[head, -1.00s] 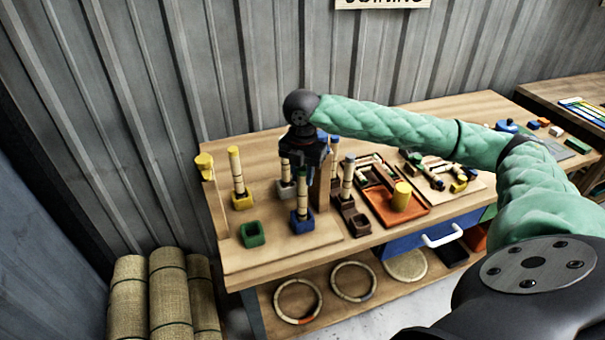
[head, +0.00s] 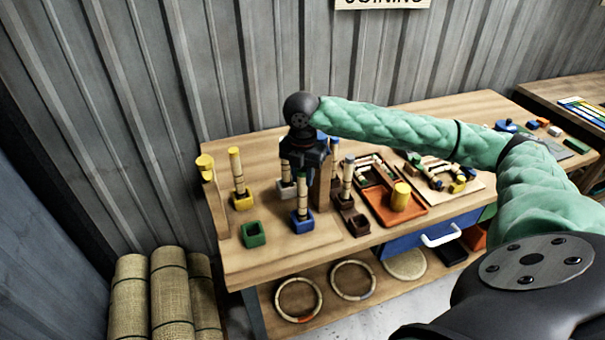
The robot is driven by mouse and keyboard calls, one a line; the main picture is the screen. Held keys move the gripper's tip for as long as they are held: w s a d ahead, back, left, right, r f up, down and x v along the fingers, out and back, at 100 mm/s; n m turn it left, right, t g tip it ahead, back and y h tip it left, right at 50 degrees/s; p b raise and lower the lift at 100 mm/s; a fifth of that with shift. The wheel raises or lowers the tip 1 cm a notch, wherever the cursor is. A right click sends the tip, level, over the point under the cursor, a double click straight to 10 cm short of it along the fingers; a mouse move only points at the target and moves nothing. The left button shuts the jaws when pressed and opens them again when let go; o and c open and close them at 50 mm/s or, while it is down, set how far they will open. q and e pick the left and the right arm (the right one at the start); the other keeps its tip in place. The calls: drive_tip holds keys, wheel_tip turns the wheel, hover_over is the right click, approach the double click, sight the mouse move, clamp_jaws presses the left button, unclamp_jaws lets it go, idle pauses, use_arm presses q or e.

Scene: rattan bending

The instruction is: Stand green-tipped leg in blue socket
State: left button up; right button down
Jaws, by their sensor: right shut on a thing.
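The blue socket (head: 302,224) sits on the wooden board near the front of the bench. A banded rattan leg (head: 302,201) stands about upright with its lower end at the socket. I cannot tell how deep the end sits. My right gripper (head: 303,172) comes down from above and is shut on the leg's upper part. The jaws hide the leg's top, so its green tip cannot be made out clearly. My left gripper is not in view.
An empty green socket (head: 253,236) stands left of the blue one. A yellow socket (head: 242,201) holds another leg. A brown socket (head: 357,223), an upright wooden post (head: 323,185) and an orange tray (head: 410,210) are to the right.

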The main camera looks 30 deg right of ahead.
drive_tip(key=shift+f, duration=0.25)
idle(0.7)
drive_tip(key=c, duration=1.1)
unclamp_jaws()
drive_tip(key=shift+o, duration=0.2)
